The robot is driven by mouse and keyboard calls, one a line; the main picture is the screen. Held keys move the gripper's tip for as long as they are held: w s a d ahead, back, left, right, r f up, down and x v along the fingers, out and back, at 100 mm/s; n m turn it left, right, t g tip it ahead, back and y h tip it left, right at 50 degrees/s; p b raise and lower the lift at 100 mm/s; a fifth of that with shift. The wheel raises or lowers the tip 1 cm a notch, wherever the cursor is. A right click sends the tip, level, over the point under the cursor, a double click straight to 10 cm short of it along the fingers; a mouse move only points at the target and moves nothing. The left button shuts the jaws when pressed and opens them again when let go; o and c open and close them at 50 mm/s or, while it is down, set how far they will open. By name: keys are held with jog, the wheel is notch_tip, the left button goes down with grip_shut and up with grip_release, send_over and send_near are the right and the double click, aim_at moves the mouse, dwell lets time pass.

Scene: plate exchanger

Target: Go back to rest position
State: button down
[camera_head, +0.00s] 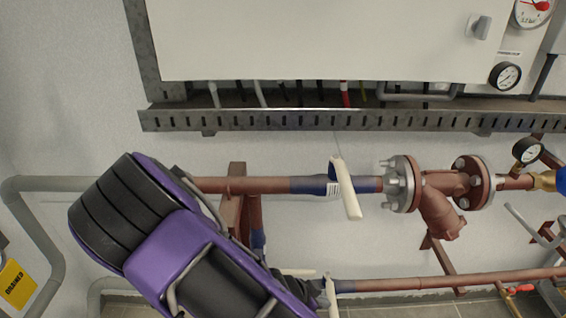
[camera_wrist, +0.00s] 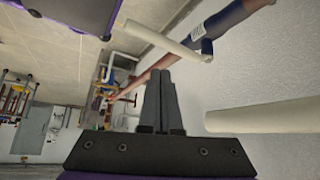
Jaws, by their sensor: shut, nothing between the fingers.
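My gripper (camera_wrist: 160,78) is shut and empty in the wrist view, its two dark fingers together. In the head view my purple and black arm reaches to the lower middle, and the fingers cannot be made out there. A cream lever handle (camera_head: 345,188) sits on the blue part of the upper pipe, tilted slightly from vertical. A second cream lever (camera_head: 332,300) shows partly at the lower pipe, beside the end of my arm. In the wrist view, one cream lever (camera_wrist: 160,40) is above the fingers and another (camera_wrist: 265,115) is to their right. Both appear apart from the fingers.
The upper copper pipe (camera_head: 260,185) leads right to a flanged strainer (camera_head: 437,188). A lower pipe (camera_head: 450,281) runs beneath. A perforated metal tray (camera_head: 330,120) and a white cabinet (camera_head: 310,40) are above. Wall brackets (camera_head: 232,200) stand close to my arm.

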aim_at(330, 312)
jog(key=shift+x, duration=2.7)
jog(key=shift+a+r, duration=0.1)
